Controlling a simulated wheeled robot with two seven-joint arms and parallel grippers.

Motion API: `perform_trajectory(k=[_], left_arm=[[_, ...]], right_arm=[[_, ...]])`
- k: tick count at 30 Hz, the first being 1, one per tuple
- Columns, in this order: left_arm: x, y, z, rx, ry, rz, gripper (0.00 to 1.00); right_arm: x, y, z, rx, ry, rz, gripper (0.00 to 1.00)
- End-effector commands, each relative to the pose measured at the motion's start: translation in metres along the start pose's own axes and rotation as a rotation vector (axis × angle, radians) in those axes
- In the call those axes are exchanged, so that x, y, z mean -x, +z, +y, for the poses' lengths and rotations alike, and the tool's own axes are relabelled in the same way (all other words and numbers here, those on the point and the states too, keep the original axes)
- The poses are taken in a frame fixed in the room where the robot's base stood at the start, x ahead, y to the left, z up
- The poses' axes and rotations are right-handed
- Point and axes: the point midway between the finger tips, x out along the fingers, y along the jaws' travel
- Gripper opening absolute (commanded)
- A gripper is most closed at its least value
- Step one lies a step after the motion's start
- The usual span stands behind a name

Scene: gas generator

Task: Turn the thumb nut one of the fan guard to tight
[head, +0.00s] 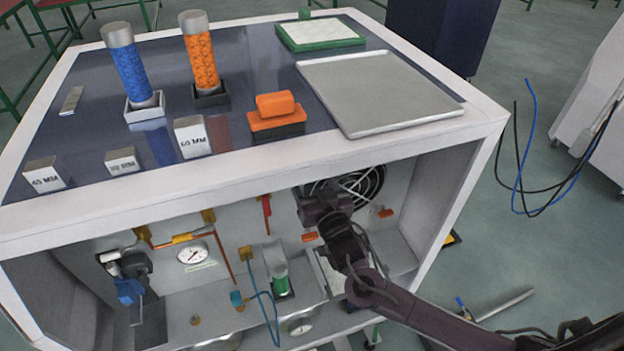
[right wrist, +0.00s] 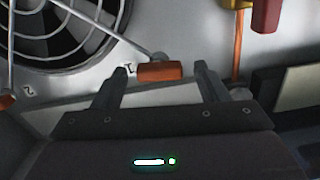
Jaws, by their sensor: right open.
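The fan guard (right wrist: 97,38) is a wire guard over a dark round fan on the grey back panel inside the cabinet; it also shows in the head view (head: 366,186). Thumb nut one (right wrist: 160,71) is a small orange block beside a printed "1", lying lengthwise across the gap between my fingers. My right gripper (right wrist: 162,74) is open, one fingertip on each side of the nut, with a visible gap to each. Whether the tips reach its depth is unclear. In the head view my right gripper (head: 318,192) hides this nut. My left gripper is not in view.
Another orange nut (right wrist: 6,100) sits beside a "2". Two more orange nuts (head: 310,237) (head: 386,213) show lower on the panel. A red-handled valve (right wrist: 266,14) and copper pipe (right wrist: 238,50) are close to my right finger. The cabinet top (head: 250,165) overhangs the opening.

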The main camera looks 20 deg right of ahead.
Motion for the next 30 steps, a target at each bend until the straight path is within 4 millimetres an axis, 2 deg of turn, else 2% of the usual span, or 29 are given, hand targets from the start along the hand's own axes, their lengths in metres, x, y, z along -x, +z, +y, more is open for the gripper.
perform_trajectory(k=[4,9,19,30], left_arm=[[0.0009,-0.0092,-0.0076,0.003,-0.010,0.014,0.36],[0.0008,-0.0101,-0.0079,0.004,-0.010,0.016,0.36],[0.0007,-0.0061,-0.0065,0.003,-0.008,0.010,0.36],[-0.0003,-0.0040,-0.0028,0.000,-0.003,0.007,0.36]], right_arm=[[-0.0035,0.0002,0.0000,0.000,0.000,-0.001,0.67],[-0.0032,0.0004,0.0000,0.000,0.000,-0.001,0.66],[-0.0030,0.0004,0.0001,0.000,0.000,-0.001,0.23],[-0.0026,0.0013,0.0000,-0.065,0.001,-0.002,0.23]])
